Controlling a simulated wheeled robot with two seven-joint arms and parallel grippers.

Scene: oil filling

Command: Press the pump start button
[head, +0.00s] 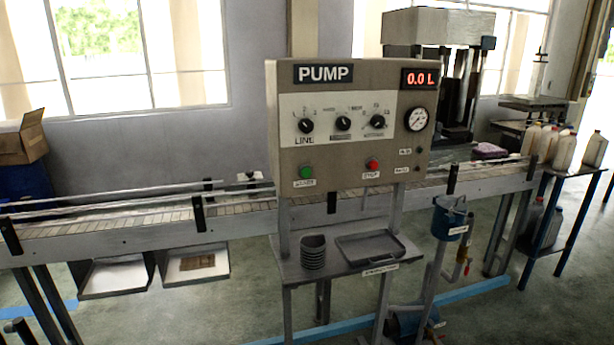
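The pump panel (348,148) is a beige upright box labelled PUMP, standing in the middle of the head view. The green button (306,172) is at its lower left, with a small label under it that seems to read START. A red button (373,165) labelled STOP is to its right. The red display (419,79) at the upper right reads 0.0 L. Black knobs sit in a row above the buttons, and a round gauge (418,119) is at the right. Neither of my grippers shows in this view.
A small stand (345,268) under the panel holds stacked dark cups (314,251) and a flat tray (370,246). A conveyor (130,222) runs behind the panel. Several jugs (548,143) stand on a side table at the right. The space directly before the panel looks clear.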

